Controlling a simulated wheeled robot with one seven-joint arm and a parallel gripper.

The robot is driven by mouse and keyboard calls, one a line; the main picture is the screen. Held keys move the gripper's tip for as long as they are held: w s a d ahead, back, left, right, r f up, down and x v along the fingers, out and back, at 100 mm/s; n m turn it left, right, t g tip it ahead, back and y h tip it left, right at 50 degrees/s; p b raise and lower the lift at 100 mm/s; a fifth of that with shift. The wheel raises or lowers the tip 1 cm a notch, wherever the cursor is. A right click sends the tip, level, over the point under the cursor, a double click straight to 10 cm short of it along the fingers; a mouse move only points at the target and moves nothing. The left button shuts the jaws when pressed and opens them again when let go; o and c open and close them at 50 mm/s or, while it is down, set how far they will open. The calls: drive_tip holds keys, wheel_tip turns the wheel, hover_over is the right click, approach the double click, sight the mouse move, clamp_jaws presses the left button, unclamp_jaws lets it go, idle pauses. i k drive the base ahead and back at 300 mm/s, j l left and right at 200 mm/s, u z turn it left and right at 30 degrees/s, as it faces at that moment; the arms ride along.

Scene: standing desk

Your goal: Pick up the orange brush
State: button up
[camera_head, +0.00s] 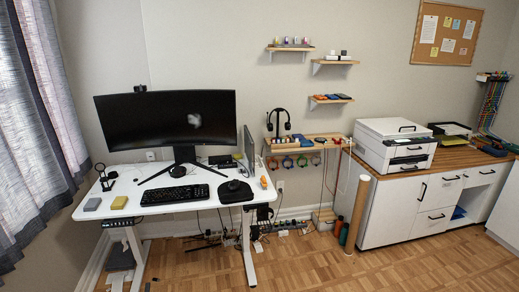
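A small orange item (264,182) lies near the right edge of the white desk (150,218), just right of the dark mouse pad (235,197). It may be the orange brush, but it is too small for me to make out its shape. My gripper is not in view, and nothing in this view touches the orange item.
The desk also holds a curved monitor (168,108), a keyboard (175,195), a yellow block (118,203) and a grey block (92,205). A printer (395,146) stands on a cabinet at right. Cables and power strips (215,238) lie under the desk. The wooden floor (340,275) in front is clear.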

sight(264, 183)
drive_tip(key=i+l+z, duration=0.1)
drive_tip(key=i+z, duration=0.2)
drive_tip(key=i, duration=0.8)
drive_tip(key=i+l+u, duration=0.15)
drive_tip(key=i+u, duration=0.25)
drive_tip(key=i+l+u, duration=0.2)
drive_tip(key=u, duration=0.2)
drive_tip(key=i+l+u, duration=0.2)
drive_tip(key=l+u, duration=0.15)
drive_tip(key=i+l+u, duration=0.2)
drive_tip(key=u, duration=0.25)
drive_tip(key=i+l+u, duration=0.1)
drive_tip(key=l+u, duration=0.35)
drive_tip(key=i+l+u, duration=0.1)
drive_tip(key=l+u, duration=0.15)
drive_tip(key=u, duration=0.2)
drive_tip(key=l+u, duration=0.7)
drive_tip(key=u, duration=0.2)
drive_tip(key=l+u, duration=0.3)
drive_tip(key=l, duration=0.15)
drive_tip(key=k+l+u, duration=0.1)
drive_tip(key=l+u, duration=0.2)
drive_tip(key=l, duration=0.15)
